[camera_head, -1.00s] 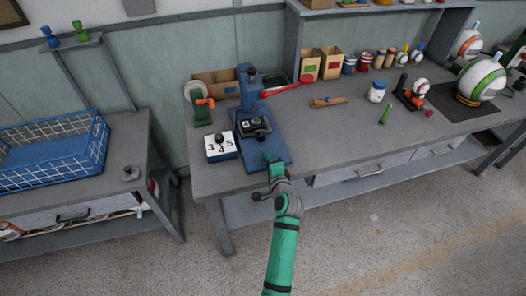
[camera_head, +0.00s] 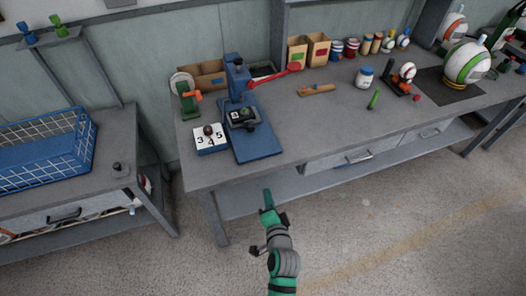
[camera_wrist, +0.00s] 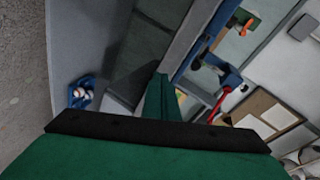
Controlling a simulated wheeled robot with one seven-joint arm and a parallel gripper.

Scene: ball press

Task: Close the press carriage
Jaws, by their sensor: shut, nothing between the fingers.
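The blue press (camera_head: 236,74) stands on the grey workbench with its red lever (camera_head: 275,76) reaching out to the right. Its carriage (camera_head: 242,117), a dark block with a small white numbered face, sits on the blue base (camera_head: 258,146) in front of the column. The front part of the base is bare. My green gripper (camera_head: 267,198) is shut and empty, in front of and below the bench edge, apart from the press. In the wrist view a green finger (camera_wrist: 162,100) points up, and the blue press (camera_wrist: 212,62) shows beyond it, with carriage detail unclear.
A white and blue number block (camera_head: 211,139) stands left of the press base. A green stand with an orange part (camera_head: 190,97) is behind it. A wooden piece (camera_head: 317,89) and a green cylinder (camera_head: 374,99) lie to the right. The bench front right of the base is clear.

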